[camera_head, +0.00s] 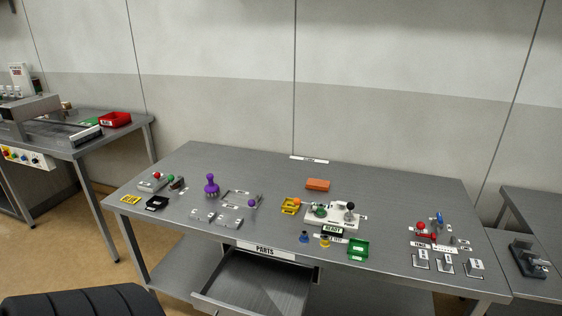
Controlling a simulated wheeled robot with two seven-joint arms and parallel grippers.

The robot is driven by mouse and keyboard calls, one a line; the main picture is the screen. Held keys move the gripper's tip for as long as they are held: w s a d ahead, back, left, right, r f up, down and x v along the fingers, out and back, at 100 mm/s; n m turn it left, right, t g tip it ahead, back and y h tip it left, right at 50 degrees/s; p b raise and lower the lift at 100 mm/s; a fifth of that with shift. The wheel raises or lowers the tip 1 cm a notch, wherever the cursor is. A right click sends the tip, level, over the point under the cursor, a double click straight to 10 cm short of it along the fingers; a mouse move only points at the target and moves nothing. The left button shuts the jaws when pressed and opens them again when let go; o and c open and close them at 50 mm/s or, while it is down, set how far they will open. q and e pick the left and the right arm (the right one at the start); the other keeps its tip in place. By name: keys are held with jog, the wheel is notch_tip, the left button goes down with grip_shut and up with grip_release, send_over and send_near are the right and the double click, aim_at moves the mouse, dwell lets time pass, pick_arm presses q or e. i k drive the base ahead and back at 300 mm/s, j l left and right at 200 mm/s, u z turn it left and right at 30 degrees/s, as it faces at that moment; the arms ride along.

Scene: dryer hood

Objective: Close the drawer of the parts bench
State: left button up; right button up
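The parts bench (380,182) is a grey metal table in the middle of the view. A white label reading PARTS (265,251) is on its front edge. Below the label the grey drawer (262,283) is pulled out towards me, and its inside looks empty where it shows. The near end of the drawer is partly cut off by the bottom of the picture. Neither of my grippers is in view.
Another bench (75,150) stands left, and a third (538,222) right. Bare floor shows at left.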

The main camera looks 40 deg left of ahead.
aim_at(245, 282)
jog(key=u, duration=1.65)
